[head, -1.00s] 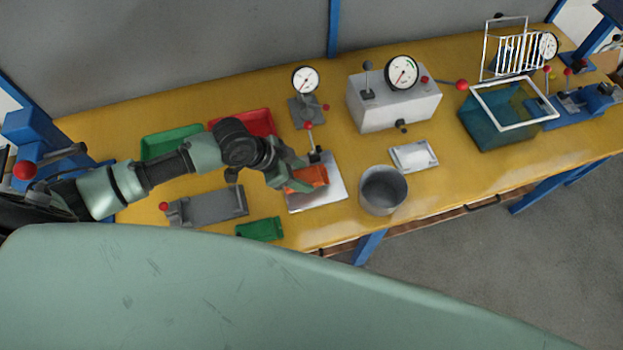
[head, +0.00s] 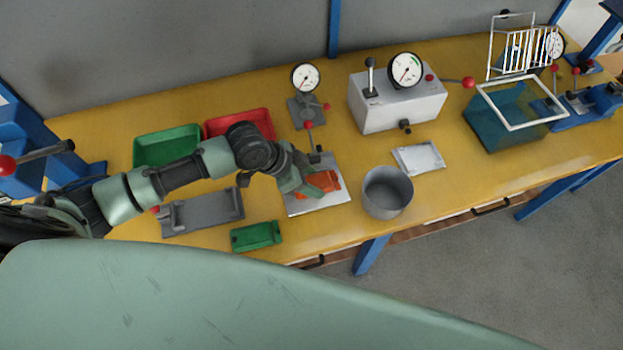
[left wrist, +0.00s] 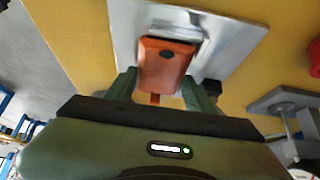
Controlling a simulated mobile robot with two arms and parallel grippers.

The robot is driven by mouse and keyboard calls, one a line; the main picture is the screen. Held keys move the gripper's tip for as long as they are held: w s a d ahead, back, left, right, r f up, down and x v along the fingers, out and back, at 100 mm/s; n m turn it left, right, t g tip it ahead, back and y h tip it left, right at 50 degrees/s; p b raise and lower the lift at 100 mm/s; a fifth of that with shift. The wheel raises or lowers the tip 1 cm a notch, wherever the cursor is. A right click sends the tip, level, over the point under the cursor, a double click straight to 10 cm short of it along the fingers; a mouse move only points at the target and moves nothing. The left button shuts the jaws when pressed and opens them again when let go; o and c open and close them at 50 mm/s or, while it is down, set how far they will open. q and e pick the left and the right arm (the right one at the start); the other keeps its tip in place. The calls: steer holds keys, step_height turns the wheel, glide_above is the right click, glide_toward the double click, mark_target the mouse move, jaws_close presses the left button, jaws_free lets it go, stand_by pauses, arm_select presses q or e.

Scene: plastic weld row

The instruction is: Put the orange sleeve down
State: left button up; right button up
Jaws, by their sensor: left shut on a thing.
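The orange sleeve (head: 322,184) is at my left gripper (head: 300,188), over the light metal plate (head: 304,208) on the yellow bench. In the left wrist view the orange sleeve (left wrist: 166,62) lies between the two green fingers of my left gripper (left wrist: 163,86), with the metal plate (left wrist: 222,45) behind it. My left gripper is shut on the sleeve. I cannot tell whether the sleeve touches the plate. My right gripper is not in view.
A grey pot (head: 387,194) stands just right of the plate, and a small white tray (head: 418,157) lies beyond it. A dial gauge on a stand (head: 306,108) is behind. A green tray (head: 257,236) and a grey fixture (head: 203,212) lie to the left.

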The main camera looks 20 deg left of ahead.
arm_select(q)
steer(key=o, duration=1.5)
steer(key=shift+o, duration=0.2)
steer(key=shift+r, duration=0.25)
steer(key=p+v, duration=1.1)
steer(key=shift+s+a+r, duration=0.2)
